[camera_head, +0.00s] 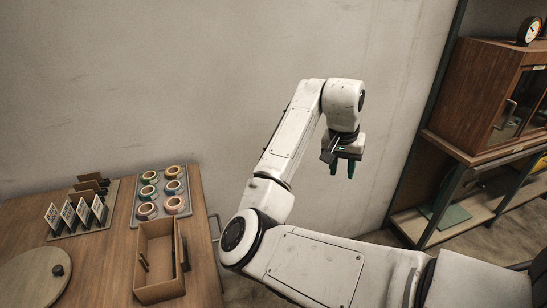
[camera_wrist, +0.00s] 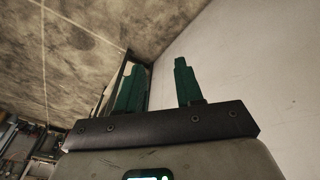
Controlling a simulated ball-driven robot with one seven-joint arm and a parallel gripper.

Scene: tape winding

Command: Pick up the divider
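My gripper (camera_head: 342,171) hangs in the air in front of the bare wall, to the right of the wooden table and well above it. Its two green fingers point down and stand apart with nothing visible between them. In the wrist view my gripper (camera_wrist: 158,82) also shows a clear gap. I cannot tell for sure which thing is the divider. An open cardboard-coloured box (camera_head: 158,226) on the table holds small dark pieces. A rack board (camera_head: 70,232) to its left holds several upright patterned cards (camera_head: 78,214) and dark pieces (camera_head: 92,184).
A grey tray (camera_head: 159,187) with several tape rolls stands behind the box. A round wooden disc (camera_head: 35,282) with a dark knob lies at the front left. A shelf with a wooden cabinet (camera_head: 480,95) and a clock (camera_head: 529,31) stands at the right.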

